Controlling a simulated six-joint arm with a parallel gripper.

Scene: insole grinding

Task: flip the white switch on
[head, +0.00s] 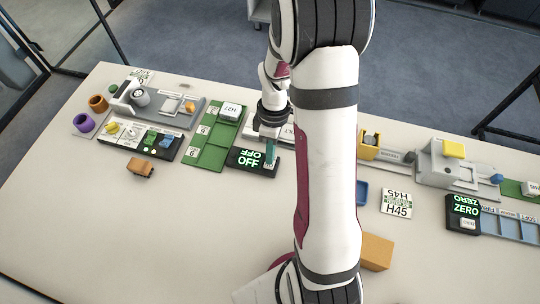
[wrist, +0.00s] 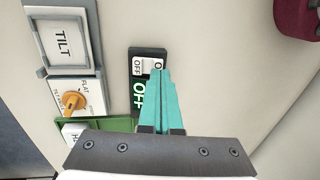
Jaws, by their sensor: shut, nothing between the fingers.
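A black switch box (head: 236,165) with green OFF lettering stands on the table, right of the green board. In the wrist view, the box (wrist: 147,53) shows a white switch face (wrist: 138,66) marked OFF above the green OFF display (wrist: 139,97). My gripper (head: 270,164) has teal fingers, shut and empty, at the right part of the box. In the wrist view, the fingertips (wrist: 161,72) overlap the right side of the box and hide part of the white switch and display. I cannot tell whether they touch it.
A green board (head: 203,156) with label cards is left of the box. Further left is a black control panel (head: 165,148) with coloured switches. A TILT plate (wrist: 63,42) and an orange knob (wrist: 72,101) lie left in the wrist view. The front table (head: 150,230) is clear.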

